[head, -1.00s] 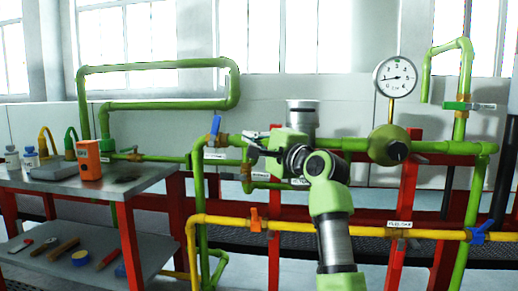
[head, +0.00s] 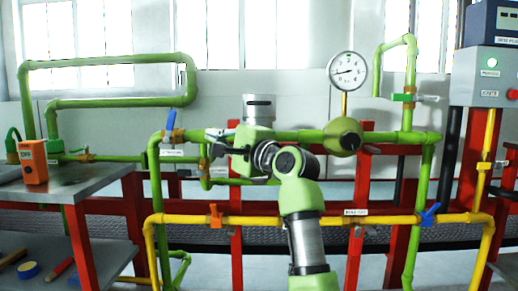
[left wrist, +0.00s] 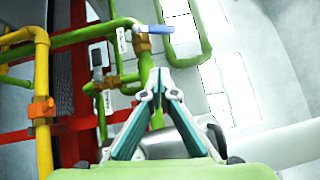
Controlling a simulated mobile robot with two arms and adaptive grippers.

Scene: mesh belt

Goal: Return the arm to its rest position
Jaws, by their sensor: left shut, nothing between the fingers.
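My left arm (head: 305,240), green and grey, rises from the bottom of the head view and bends left at its elbow. My left gripper (head: 212,141) is in front of the green pipework, right of the blue-handled valve (head: 170,122). In the left wrist view the two teal fingers (left wrist: 159,82) meet at their tips, shut and empty. Behind them are a green pipe and the brass valve with the blue handle (left wrist: 150,30). I cannot tell whether the fingertips touch the pipe. My right gripper is not in view.
A yellow pipe (head: 270,220) with an orange-handled valve (head: 215,215) and a blue-handled valve (head: 429,214) runs low across red posts. A round gauge (head: 347,71) stands above. A workbench (head: 95,187) with an orange box (head: 33,161) is at left; a control box (head: 485,77) is at right.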

